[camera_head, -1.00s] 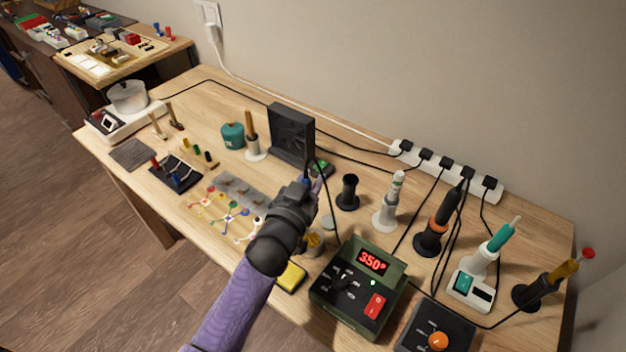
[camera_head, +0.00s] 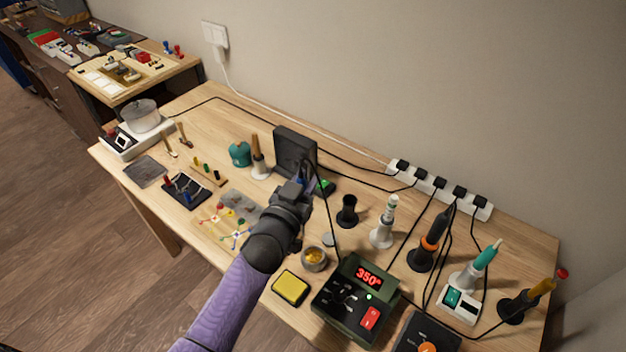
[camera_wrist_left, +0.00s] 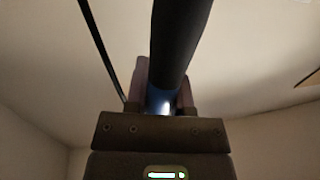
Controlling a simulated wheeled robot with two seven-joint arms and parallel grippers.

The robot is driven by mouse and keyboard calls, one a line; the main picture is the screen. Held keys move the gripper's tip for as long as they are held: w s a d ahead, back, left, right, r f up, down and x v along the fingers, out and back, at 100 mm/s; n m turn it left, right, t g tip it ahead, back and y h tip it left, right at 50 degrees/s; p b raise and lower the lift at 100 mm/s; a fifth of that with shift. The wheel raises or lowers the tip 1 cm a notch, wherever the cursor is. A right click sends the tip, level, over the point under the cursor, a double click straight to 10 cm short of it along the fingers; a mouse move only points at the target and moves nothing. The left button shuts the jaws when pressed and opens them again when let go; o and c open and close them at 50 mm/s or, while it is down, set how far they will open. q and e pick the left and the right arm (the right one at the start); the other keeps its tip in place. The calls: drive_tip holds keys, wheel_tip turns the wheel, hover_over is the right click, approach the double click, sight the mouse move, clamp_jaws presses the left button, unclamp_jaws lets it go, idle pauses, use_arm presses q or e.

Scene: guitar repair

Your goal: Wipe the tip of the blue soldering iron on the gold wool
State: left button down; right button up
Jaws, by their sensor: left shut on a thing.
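My left gripper (camera_head: 302,188) is shut on the blue soldering iron (camera_head: 301,181), of which only a little blue shows in the head view. In the left wrist view a dark shaft with a blue band (camera_wrist_left: 160,98) stands between the jaws (camera_wrist_left: 160,92). The iron's tip cannot be made out. The gold wool (camera_head: 315,256) sits in a small round pot near the table's front, to the right of my left forearm. The gripper is beyond the pot and apart from it. My right gripper is not in view.
A green station (camera_head: 357,300) reading 350° stands right of the pot, and a yellow sponge (camera_head: 291,287) lies in front. A black empty holder (camera_head: 347,212) and a dark fan box (camera_head: 295,152) stand farther back. Several irons in stands fill the right side. Cords cross the table.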

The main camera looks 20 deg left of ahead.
use_arm(q)
drive_tip(key=a+r+p, duration=0.1)
drive_tip(key=a+p, duration=0.1)
drive_tip(key=a, duration=0.4)
drive_tip(key=shift+a+r, duration=0.3)
drive_tip(key=shift+r, duration=0.1)
